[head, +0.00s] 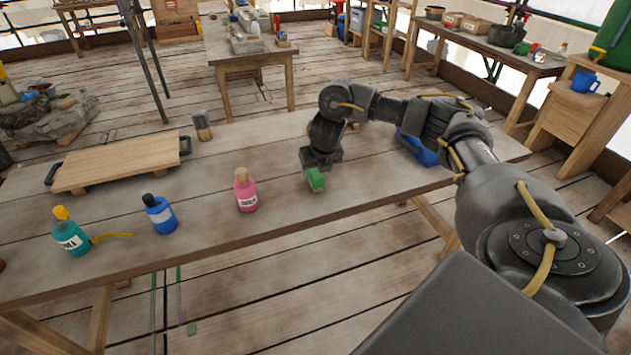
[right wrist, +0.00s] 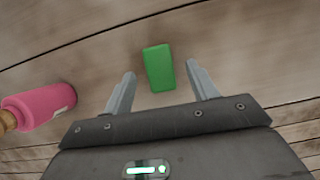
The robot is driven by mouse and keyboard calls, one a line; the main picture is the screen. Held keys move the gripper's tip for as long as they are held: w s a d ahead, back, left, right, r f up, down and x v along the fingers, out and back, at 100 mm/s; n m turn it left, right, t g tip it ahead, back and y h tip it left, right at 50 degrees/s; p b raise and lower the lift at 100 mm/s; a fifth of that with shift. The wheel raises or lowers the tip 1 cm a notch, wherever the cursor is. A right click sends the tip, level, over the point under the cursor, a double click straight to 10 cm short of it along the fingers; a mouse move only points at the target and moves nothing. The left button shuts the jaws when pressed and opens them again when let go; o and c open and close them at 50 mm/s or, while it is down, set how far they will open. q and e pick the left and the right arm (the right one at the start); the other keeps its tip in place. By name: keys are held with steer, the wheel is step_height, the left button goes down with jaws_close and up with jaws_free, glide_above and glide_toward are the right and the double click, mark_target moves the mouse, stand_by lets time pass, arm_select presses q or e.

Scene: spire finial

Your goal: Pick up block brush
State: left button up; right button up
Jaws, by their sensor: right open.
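The block brush shows as a small green block (head: 316,179) on the wooden table, right of the pink bottle. It also shows in the right wrist view (right wrist: 159,68), lying between and just beyond the two fingertips. My right gripper (head: 314,168) is directly over it with its jaws apart; in the right wrist view the open fingers (right wrist: 158,76) flank the block with a gap on each side. In the head view the gripper hides part of the block. My left gripper is not in view.
The table (head: 225,220) holds a pink bottle (head: 245,194), a blue bottle (head: 160,216), a teal bottle (head: 70,237), a wooden tray with dark handles (head: 120,163) and a blue object (head: 417,150) behind my right arm. The pink bottle is nearest the gripper on its left.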

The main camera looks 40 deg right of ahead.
mark_target(316, 173)
steer(key=shift+f, duration=0.2)
steer(key=x, duration=0.4)
steer(key=shift+w+d+f+p, duration=0.1)
steer(key=shift+w+f+p, duration=0.05)
steer(key=shift+f+p, duration=0.2)
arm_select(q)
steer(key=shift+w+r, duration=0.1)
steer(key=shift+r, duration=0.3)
arm_select(e)
steer(key=shift+r, duration=0.1)
steer(key=c, duration=1.1)
steer(key=shift+o, duration=0.2)
